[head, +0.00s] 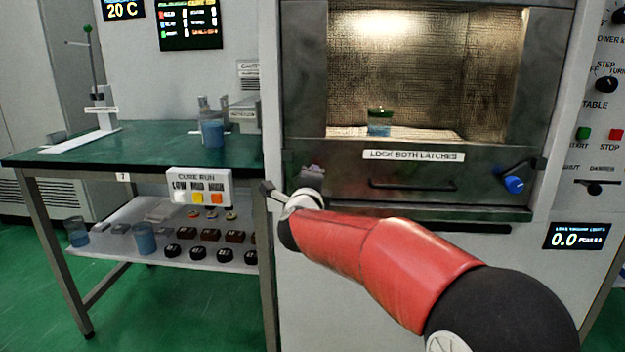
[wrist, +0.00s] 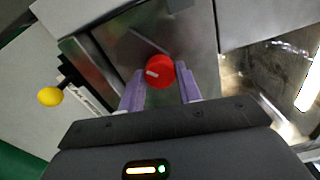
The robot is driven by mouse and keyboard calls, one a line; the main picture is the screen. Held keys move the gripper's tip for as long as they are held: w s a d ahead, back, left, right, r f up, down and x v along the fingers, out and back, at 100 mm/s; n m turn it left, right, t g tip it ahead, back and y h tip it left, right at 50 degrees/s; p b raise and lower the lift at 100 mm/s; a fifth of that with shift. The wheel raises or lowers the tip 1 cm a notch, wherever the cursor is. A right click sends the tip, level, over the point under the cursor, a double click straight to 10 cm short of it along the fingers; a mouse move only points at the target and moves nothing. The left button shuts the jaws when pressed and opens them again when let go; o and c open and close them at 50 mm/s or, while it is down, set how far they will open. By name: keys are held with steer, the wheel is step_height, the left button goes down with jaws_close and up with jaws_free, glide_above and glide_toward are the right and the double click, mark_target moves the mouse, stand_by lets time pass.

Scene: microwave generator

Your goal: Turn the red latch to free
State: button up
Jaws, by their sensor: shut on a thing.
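The red latch (wrist: 160,72) shows in the wrist view as a round red knob with a white mark, on a grey metal panel. My gripper (wrist: 160,84) has its two purple fingers on either side of the knob and is shut on it. In the head view my gripper (head: 313,171) is at the left end of the metal front, below the chamber opening. There my wrist and gripper hide the red latch. The blue latch (head: 513,184) is at the right end of the same front, its lever tilted.
A sign (head: 413,155) reads "LOCK BOTH LATCHES" above a dark handle bar (head: 412,184). A green-topped bench (head: 150,146) is at left. A yellow ball knob (wrist: 50,96) is left of my gripper.

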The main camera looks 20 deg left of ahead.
steer(key=shift+f+n, duration=0.1)
steer(key=shift+n, duration=1.6)
steer(key=o, duration=1)
steer(key=shift+s, duration=0.15)
steer(key=b+v, duration=0.1)
steer(key=v, duration=0.6)
steer(key=shift+s, duration=0.3)
